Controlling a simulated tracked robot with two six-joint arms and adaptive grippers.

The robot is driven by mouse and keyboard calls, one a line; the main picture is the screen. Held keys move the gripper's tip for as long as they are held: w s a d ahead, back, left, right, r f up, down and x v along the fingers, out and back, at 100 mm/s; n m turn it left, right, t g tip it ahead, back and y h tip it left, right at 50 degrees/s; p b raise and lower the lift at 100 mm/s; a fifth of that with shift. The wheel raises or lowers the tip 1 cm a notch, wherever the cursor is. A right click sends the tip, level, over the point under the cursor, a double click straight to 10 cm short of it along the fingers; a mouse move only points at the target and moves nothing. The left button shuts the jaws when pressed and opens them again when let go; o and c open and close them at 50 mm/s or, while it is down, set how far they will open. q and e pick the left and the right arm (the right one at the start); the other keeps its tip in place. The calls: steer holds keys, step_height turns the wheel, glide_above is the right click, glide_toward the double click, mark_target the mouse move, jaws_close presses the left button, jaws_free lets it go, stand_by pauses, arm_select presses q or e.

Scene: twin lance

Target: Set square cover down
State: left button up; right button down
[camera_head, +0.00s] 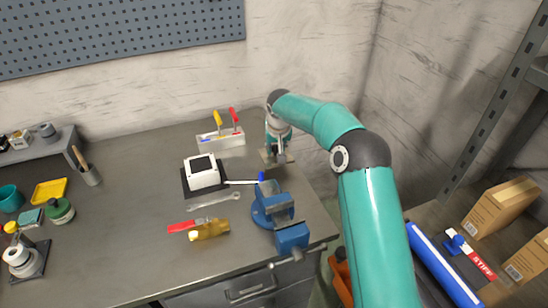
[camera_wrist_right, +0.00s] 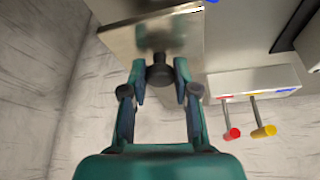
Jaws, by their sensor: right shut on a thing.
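The square cover (camera_head: 265,157) is a thin, shiny metal plate at the back right of the workbench. In the right wrist view the cover (camera_wrist_right: 122,38) fills the upper middle, with a dark round knob (camera_wrist_right: 160,74) on it. My right gripper (camera_head: 277,154) points down over the cover. In the wrist view the gripper's two fingers (camera_wrist_right: 160,80) are closed on the knob from both sides. I cannot tell whether the plate touches the bench. My left gripper is not in view.
A white box (camera_head: 203,174) on a black mat and a screwdriver holder (camera_head: 222,139) stand left of the cover. The bench's left middle (camera_head: 125,205) is clear.

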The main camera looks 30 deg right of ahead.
mark_target(276, 152)
step_height(276, 152, down, 4)
steer(key=shift+r, duration=0.15)
steer(key=c, duration=1.3)
jaws_free()
steer(key=o, duration=0.4)
steer(key=shift+s+r, duration=0.1)
steer(key=shift+r, duration=0.3)
steer(key=p+v, duration=0.2)
steer(key=v, duration=0.9)
steer(key=shift+s+a+p, duration=0.1)
steer(key=shift+p, duration=0.25)
